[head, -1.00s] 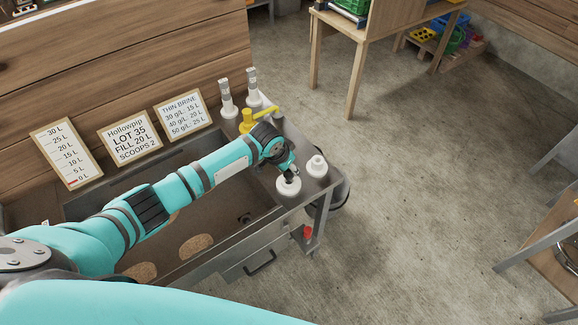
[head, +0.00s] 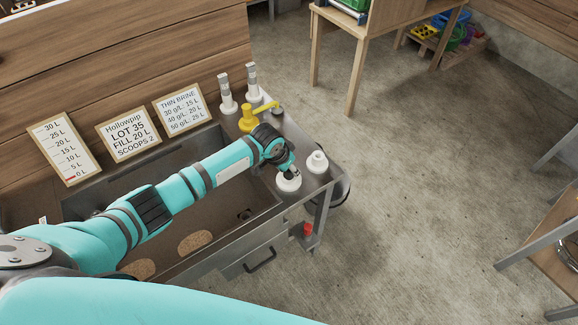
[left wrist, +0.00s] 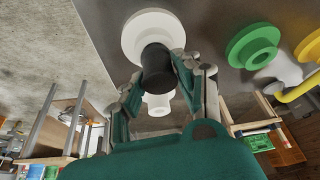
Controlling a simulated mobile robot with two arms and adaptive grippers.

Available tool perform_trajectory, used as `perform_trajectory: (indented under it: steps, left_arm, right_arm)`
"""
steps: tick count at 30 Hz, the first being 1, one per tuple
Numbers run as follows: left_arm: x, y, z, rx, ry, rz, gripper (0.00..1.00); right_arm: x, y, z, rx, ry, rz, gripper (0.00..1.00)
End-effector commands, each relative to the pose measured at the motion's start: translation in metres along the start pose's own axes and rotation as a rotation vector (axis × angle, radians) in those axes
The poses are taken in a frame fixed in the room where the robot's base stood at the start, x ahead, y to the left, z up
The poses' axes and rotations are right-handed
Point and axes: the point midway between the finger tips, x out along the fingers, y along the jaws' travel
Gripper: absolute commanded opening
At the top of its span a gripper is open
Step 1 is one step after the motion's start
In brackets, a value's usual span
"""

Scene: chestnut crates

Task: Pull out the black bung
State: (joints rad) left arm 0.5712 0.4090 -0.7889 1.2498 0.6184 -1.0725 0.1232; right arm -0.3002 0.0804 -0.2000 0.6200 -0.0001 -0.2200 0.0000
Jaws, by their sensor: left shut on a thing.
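My left gripper (head: 293,174) is shut on the black bung (left wrist: 157,68), a short dark cylinder between its fingers in the left wrist view. Right by the bung is a round white fitting (left wrist: 145,30), which also shows in the head view (head: 288,184) at the bench's right end. The bung lines up with the middle of this fitting; I cannot tell whether it still sits in it. In the head view the fingers hide the bung. My right gripper is not in view.
A second white fitting (head: 316,162) stands close to the right of the gripper. A green flanged piece (left wrist: 252,45) shows in the wrist view. The sink basin (head: 215,180) lies to the left.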

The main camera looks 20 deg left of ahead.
Motion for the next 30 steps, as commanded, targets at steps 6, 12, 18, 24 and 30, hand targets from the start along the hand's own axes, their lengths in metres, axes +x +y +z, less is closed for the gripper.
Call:
perform_trajectory:
  steps: [6, 12, 18, 24, 30]
  left_arm:
    - [0.007, 0.0, 0.003, 0.0, 0.0, 0.0, 0.0]
    - [0.007, 0.0, 0.003, 0.0, 0.0, 0.0, 0.54]
    - [0.007, 0.0, 0.003, 0.0, 0.0, 0.0, 0.6]
    - [0.003, 0.0, 0.003, 0.0, 0.001, 0.0, 0.6]
    - [-0.025, -0.001, 0.003, 0.002, 0.003, -0.001, 0.6]
  right_arm:
    - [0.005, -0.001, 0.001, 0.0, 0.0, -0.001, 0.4]
    - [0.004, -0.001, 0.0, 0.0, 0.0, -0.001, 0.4]
    - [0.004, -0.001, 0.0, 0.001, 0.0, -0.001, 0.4]
    - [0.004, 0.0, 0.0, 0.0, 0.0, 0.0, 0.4]
    - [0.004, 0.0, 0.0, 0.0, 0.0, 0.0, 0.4]
